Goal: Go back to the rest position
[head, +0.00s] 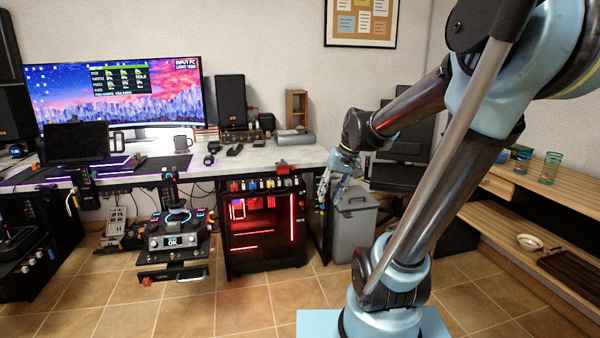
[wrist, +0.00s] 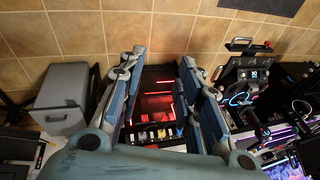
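My gripper (head: 338,178) hangs at the end of my raised arm, in front of the right end of the desk in the head view. In the wrist view my gripper (wrist: 157,75) has its two blue-grey fingers spread wide apart, with nothing between them. Beyond the gap, and apart from the fingers, is the red-lit PC case (wrist: 157,100). The same PC case (head: 262,228) stands on the floor under the desk in the head view.
A grey bin (head: 353,228) stands just below and right of my gripper. The desk (head: 255,158) carries a wide monitor (head: 120,90) and speakers. A joystick stand (head: 175,240) is left of the PC case. Wooden shelves (head: 540,200) are at right. The tiled floor in front is clear.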

